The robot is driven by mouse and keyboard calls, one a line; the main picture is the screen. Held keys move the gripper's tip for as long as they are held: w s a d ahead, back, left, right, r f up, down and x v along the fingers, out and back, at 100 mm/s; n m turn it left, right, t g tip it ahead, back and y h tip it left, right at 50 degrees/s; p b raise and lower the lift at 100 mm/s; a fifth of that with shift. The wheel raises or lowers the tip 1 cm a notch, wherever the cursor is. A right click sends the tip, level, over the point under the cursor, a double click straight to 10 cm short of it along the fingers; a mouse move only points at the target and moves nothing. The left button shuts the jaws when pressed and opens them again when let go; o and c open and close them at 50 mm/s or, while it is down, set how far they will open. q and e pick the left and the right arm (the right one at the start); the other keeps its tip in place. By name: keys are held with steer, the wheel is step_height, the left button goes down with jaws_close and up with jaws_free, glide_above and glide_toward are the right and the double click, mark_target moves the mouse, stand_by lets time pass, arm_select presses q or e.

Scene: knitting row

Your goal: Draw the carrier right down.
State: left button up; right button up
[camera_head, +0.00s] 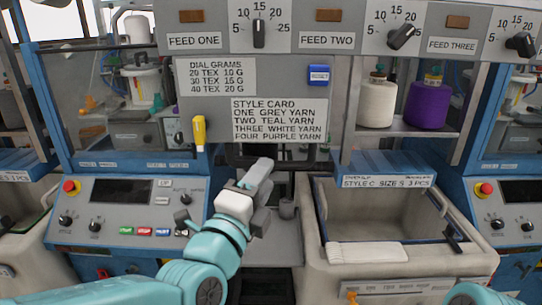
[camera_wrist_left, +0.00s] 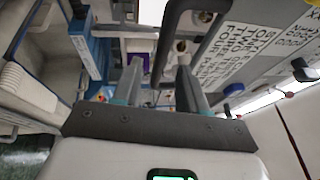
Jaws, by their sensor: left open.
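A dark bar-shaped frame (camera_head: 238,153), which may be the carrier, sits just below the style card in the head view. In the left wrist view the dark bar (camera_wrist_left: 188,28) runs down toward the space between the fingers. My left gripper (camera_head: 262,172) is in front of the frame and hides part of it. In the left wrist view the gripper (camera_wrist_left: 160,82) has its fingers apart. I cannot tell whether they touch the bar. My right gripper is not in view.
The style card (camera_head: 279,119) and feed dials are above. A yellow handle (camera_head: 199,132) is left of the card. A pale open bin (camera_head: 375,256) stands to the right. White yarn (camera_head: 376,104) and purple yarn (camera_head: 428,105) cones sit on a shelf. A control panel (camera_head: 127,209) is at left.

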arm_select(q)
steer(key=p+x, duration=0.1)
steer(key=x, duration=0.3)
steer(key=shift+w+a+r, duration=0.1)
steer(key=shift+a, duration=0.05)
steer(key=shift+w+d, duration=0.25)
steer(key=shift+w, duration=0.05)
steer(key=shift+a, duration=0.1)
jaws_close()
